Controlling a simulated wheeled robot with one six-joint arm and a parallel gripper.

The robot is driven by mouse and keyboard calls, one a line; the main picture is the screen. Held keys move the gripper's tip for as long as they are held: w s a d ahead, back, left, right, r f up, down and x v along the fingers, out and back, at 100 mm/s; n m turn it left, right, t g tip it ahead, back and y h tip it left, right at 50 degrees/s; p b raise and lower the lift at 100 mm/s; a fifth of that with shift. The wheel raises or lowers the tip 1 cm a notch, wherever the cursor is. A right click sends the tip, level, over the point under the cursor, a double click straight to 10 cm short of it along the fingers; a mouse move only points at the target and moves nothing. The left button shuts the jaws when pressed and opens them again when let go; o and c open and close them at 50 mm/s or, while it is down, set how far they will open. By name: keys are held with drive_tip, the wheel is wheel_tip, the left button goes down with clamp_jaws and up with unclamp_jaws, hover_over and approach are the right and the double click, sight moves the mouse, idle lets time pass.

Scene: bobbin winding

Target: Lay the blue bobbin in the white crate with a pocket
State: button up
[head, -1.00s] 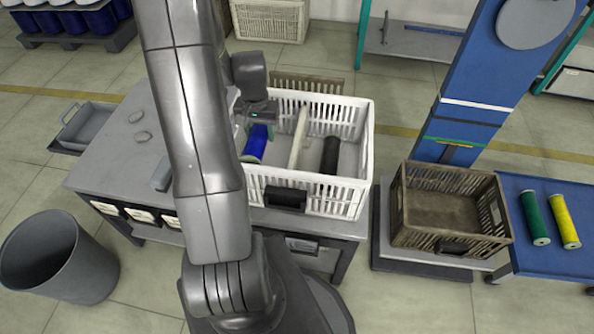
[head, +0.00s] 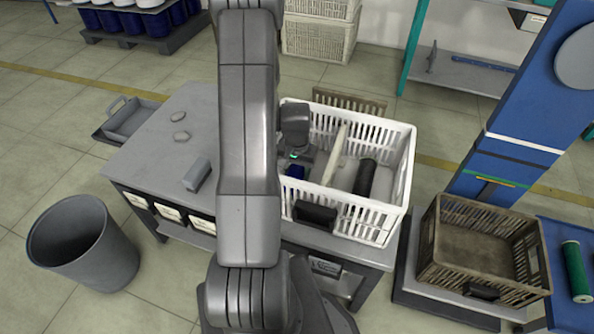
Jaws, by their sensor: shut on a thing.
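The white crate (head: 397,185) stands on the grey workbench, with a pale divider (head: 336,152) across its inside. The blue bobbin (head: 295,172) is in the left part of the crate, mostly hidden behind my arm and gripper. My gripper (head: 297,160) is lowered inside the crate's left part and is shut on the blue bobbin. Its fingers are largely hidden. A black bobbin (head: 365,176) lies in the right part of the crate, apart from my gripper. I cannot tell whether the blue bobbin touches the crate floor.
A brown crate (head: 428,243), empty, stands to the right on a low platform. A green bobbin (head: 576,270) lies on a blue surface at far right. A grey bin (head: 83,245) stands at left. The bench (head: 150,165) left of my arm holds a few small grey objects.

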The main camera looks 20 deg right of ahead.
drive_tip(key=shift+f, duration=0.1)
drive_tip(key=o, duration=1.1)
wheel_tip(320, 180, up, 12)
drive_tip(key=shift+r+p, duration=0.15)
drive_tip(key=shift+p, duration=0.75)
